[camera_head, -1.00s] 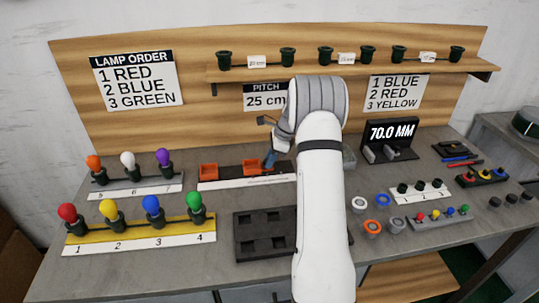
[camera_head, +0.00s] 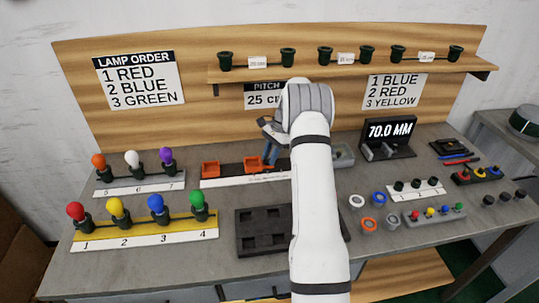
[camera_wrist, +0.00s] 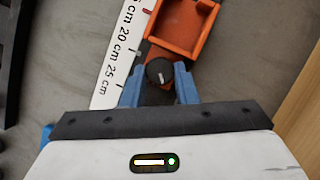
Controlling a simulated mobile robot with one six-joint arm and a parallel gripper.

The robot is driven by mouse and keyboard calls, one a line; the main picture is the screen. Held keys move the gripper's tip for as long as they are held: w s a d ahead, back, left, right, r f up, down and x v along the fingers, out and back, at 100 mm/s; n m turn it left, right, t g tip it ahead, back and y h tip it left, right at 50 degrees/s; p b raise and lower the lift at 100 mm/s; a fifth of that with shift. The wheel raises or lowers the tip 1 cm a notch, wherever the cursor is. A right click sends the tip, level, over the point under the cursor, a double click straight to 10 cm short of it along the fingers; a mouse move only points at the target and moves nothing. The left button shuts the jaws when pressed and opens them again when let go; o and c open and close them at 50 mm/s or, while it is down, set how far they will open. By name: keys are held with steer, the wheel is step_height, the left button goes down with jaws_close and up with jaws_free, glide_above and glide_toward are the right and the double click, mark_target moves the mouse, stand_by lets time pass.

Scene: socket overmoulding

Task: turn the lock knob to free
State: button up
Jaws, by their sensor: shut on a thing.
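The lock knob (camera_wrist: 159,72) is round and black with a white pointer line. It sits on the dark rail at the near end of an orange block (camera_wrist: 182,28) in the wrist view. My gripper (camera_wrist: 158,82) has its blue fingers on both sides of the knob and is shut on it. The pointer line runs roughly up and down in the wrist view. In the head view my gripper (camera_head: 270,157) is at the right-hand orange block (camera_head: 253,163), and the knob is hidden there by my fingers.
A white ruler strip (camera_wrist: 119,45) runs beside the rail. A second orange block (camera_head: 210,168) stands to the left. Lamp racks stand at left, a dark tray (camera_head: 245,247) in front, and the 70.0 MM display (camera_head: 391,130) at right.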

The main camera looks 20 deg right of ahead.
steer(key=shift+w+r, duration=0.1)
steer(key=shift+r, duration=0.05)
steer(key=o, duration=0.7)
steer(key=shift+w+d+r, duration=0.1)
steer(key=shift+d+r, duration=0.1)
steer(key=shift+r, duration=0.2)
steer(key=d, duration=0.4)
steer(key=w+d, duration=0.1)
steer(key=d, duration=0.3)
steer(key=w+d, duration=0.1)
steer(key=d, duration=0.2)
steer(key=shift+w+d+r, duration=0.1)
steer(key=shift+w+d, duration=0.05)
steer(key=shift+d, duration=0.25)
steer(key=shift+b, duration=0.3)
